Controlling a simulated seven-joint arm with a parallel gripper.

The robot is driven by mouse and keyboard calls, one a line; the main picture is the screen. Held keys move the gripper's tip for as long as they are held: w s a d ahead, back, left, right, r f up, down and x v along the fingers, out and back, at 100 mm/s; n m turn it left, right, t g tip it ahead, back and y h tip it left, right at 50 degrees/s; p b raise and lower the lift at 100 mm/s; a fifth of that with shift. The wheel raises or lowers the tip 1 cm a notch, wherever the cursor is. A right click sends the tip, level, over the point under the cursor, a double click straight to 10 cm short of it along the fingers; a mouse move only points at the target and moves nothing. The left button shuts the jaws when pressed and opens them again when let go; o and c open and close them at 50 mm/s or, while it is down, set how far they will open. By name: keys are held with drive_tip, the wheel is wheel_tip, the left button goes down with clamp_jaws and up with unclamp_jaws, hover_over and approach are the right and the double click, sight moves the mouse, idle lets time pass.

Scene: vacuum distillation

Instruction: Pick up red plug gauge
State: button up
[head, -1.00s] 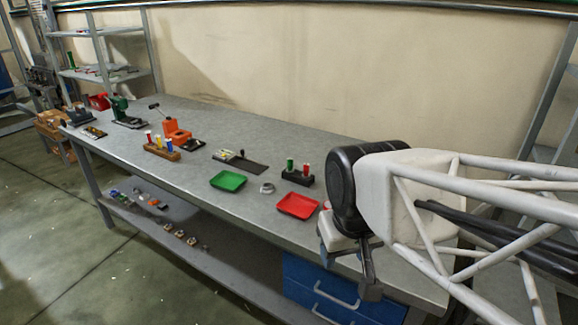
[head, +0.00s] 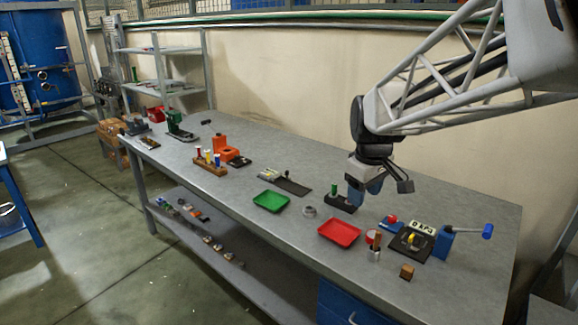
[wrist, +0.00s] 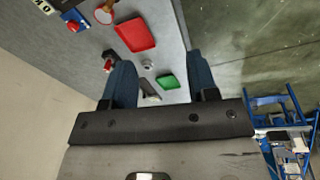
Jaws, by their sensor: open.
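A black gauge stand (head: 341,203) sits on the bench behind the red tray, with a green plug gauge (head: 334,189) upright in it. In the head view the red plug gauge does not show; my gripper covers that end of the stand. In the wrist view a red cap (wrist: 108,66), which looks like the red plug gauge, shows beside my left finger, apart from the space between the fingers. My gripper (head: 365,190) is open and points down near the stand. Its two blue fingers are wide apart and empty in the wrist view (wrist: 161,82).
A red tray (head: 324,234), a green tray (head: 257,203) and a metal ring (head: 309,211) lie in front of the stand. To the right are a fixture with a blue-handled lever (head: 464,230) and a small wooden block (head: 407,272). An orange device (head: 225,150) stands farther left.

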drive_tip(key=w+d+f+n, duration=0.2)
drive_tip(key=w+f, duration=0.3)
drive_tip(key=w, duration=0.7)
drive_tip(key=w+d+f+n+g, duration=0.1)
drive_tip(key=w+d+f+n, duration=0.2)
drive_tip(key=w, duration=0.9)
drive_tip(key=w+d+f+n, duration=0.3)
drive_tip(key=w+f+n, duration=0.3)
drive_tip(key=w+f, duration=0.3)
drive_tip(key=shift+w+d+f+g, duration=0.1)
drive_tip(key=shift+w+d+g, duration=0.05)
drive_tip(key=shift+w, duration=0.65)
drive_tip(key=shift+w+d+f+g, duration=0.1)
drive_tip(key=shift+w+g, duration=0.05)
drive_tip(key=shift+w, duration=0.65)
drive_tip(key=shift+w+d+f, duration=0.1)
drive_tip(key=shift+w+f, duration=0.15)
drive_tip(key=shift+w, duration=0.05)
drive_tip(key=shift+f, duration=1.35)
drive_tip(key=shift+f, duration=2.55)
